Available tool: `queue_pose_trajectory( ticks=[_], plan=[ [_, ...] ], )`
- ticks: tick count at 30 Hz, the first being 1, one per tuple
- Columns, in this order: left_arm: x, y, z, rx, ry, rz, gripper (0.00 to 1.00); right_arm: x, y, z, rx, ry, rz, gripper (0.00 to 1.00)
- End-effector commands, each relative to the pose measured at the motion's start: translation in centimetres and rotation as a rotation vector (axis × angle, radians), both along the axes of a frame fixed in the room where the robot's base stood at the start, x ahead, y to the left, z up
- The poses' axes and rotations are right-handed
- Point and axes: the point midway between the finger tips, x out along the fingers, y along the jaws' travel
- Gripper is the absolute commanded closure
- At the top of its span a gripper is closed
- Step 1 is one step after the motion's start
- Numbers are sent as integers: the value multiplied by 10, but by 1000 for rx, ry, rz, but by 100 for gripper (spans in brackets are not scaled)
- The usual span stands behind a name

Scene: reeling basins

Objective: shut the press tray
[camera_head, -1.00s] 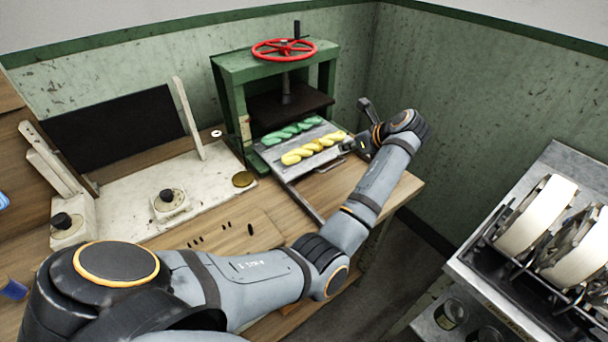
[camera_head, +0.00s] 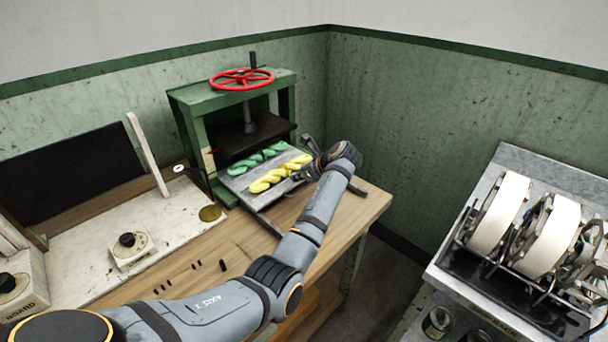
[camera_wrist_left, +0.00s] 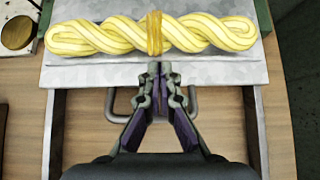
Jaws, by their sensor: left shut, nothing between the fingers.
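The press (camera_head: 184,118) is a green frame with a red handwheel (camera_head: 241,79) on top and a dark pressing plate (camera_head: 250,135). Its grey metal tray (camera_head: 236,186) sticks out at the front on rails. A green twisted skein (camera_head: 258,158) and a yellow one (camera_head: 272,181) lie on it. The tray's front edge shows in the left wrist view (camera_wrist_left: 85,77), with a grey bar handle (camera_wrist_left: 197,103) below it. My left gripper (camera_head: 297,176) is shut and empty, its fingertips (camera_wrist_left: 160,70) at the front edge, in line with the handle's middle. Contact is unclear. My right gripper is out of view.
The press stands on a wooden bench (camera_head: 350,207). A white board with a dial (camera_head: 130,250) and a brass disc (camera_head: 210,213) are left of it. A metal stand with white reels (camera_head: 498,212) is at the right, across a floor gap.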

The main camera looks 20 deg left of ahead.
Motion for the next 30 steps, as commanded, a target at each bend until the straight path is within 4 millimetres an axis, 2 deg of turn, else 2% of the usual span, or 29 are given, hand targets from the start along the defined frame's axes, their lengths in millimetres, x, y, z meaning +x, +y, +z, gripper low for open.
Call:
queue_pose_trajectory(
  ticks=[10,13,16,19,24,30],
  plan=[
    [1,2,-2,0,-1,1,100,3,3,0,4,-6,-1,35],
    [3,9,3,3,0,1,100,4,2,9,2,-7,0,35],
    [9,28,10,7,2,2,100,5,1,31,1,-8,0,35],
    [18,55,8,6,3,2,100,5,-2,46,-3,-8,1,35],
    [31,89,0,4,2,2,100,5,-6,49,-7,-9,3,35],
    [36,103,-2,0,-1,1,100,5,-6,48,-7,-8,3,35]
  ],
)
